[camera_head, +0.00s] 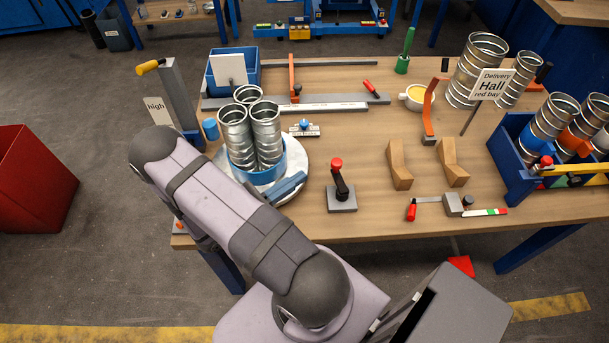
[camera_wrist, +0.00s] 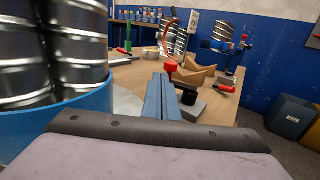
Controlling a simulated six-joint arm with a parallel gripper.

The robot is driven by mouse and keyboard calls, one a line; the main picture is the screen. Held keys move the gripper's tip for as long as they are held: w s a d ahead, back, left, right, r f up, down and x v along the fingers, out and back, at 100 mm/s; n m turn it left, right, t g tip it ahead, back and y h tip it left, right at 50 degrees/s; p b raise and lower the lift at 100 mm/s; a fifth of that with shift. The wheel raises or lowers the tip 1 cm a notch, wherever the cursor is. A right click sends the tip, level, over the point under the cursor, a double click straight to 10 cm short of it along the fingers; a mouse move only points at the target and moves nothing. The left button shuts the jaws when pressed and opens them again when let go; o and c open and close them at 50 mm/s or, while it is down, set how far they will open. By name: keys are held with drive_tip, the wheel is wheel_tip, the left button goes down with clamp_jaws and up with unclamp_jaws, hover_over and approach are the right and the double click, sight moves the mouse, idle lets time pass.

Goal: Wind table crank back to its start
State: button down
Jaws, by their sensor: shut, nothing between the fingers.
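A grey post (camera_head: 175,95) stands at the table's left edge with a yellow-handled crank (camera_head: 151,67) at its top, pointing left. A card reading "high" (camera_head: 155,108) is beside the post. A round white turntable (camera_head: 297,157) on the table bears a blue ring holder (camera_head: 288,172) with several upright spiral ducts (camera_head: 266,135). My gripper (camera_head: 302,178) is shut and empty at the turntable's front right, well away from the yellow handle. Its blue fingers (camera_wrist: 158,98) are together in the wrist view, right of the holder (camera_wrist: 75,112). Whether the fingers touch the turntable is unclear.
A red-knobbed lever (camera_head: 338,175) on a grey base stands just right of my gripper. Wooden V-blocks (camera_head: 399,165) and a blue crate (camera_head: 512,180) of ducts are farther right. A blue bin (camera_head: 250,68) and steel rail (camera_head: 300,108) lie behind the ducts.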

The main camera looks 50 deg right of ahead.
drive_tip(key=shift+w+a, duration=0.15)
drive_tip(key=shift+a, duration=0.6)
drive_tip(key=a, duration=0.1)
drive_tip(key=a+m+g, duration=0.1)
drive_tip(key=a, duration=0.1)
drive_tip(key=a+g+p, duration=0.1)
drive_tip(key=a, duration=0.1)
drive_tip(key=shift+w+a+f+m+y, duration=0.1)
drive_tip(key=shift+w+m+y, duration=0.2)
drive_tip(key=shift+w, duration=0.05)
drive_tip(key=p, duration=0.4)
approach(332, 166)
drive_tip(key=x, duration=0.4)
drive_tip(key=shift+s+d, duration=0.15)
drive_tip(key=shift+d, duration=0.2)
drive_tip(key=shift+p+x, duration=0.45)
drive_tip(key=shift+x, duration=0.4)
drive_tip(key=shift+d+f+b, duration=0.15)
drive_tip(key=shift+d+b, duration=0.1)
drive_tip(key=shift+b, duration=0.05)
drive_tip(key=shift+d, duration=0.25)
drive_tip(key=shift+a, duration=0.1)
